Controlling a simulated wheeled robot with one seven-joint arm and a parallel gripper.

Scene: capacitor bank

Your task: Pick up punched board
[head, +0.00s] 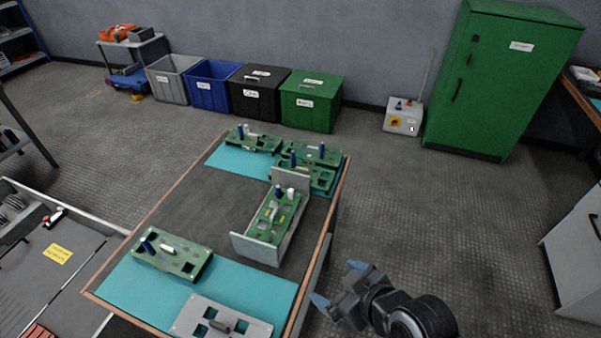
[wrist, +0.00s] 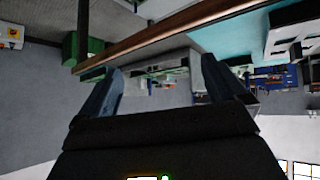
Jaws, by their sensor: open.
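The punched board (head: 205,327) appears to be the pale grey plate with square holes and a dark piece on top. It lies at the near end of the table on a teal mat (head: 240,284), partly cut off by the bottom edge of the head view. A pale plate with cutouts, likely the same board (wrist: 283,40), shows at the upper right of the wrist view. My gripper (head: 338,284) is open and empty, to the right of the table and apart from the board. Its spread fingers also show in the wrist view (wrist: 160,68).
A green board (head: 172,254) with parts lies left on the mat. Another stands in a grey holder (head: 258,249) mid-table. Several green boards (head: 253,139) lie at the far end.

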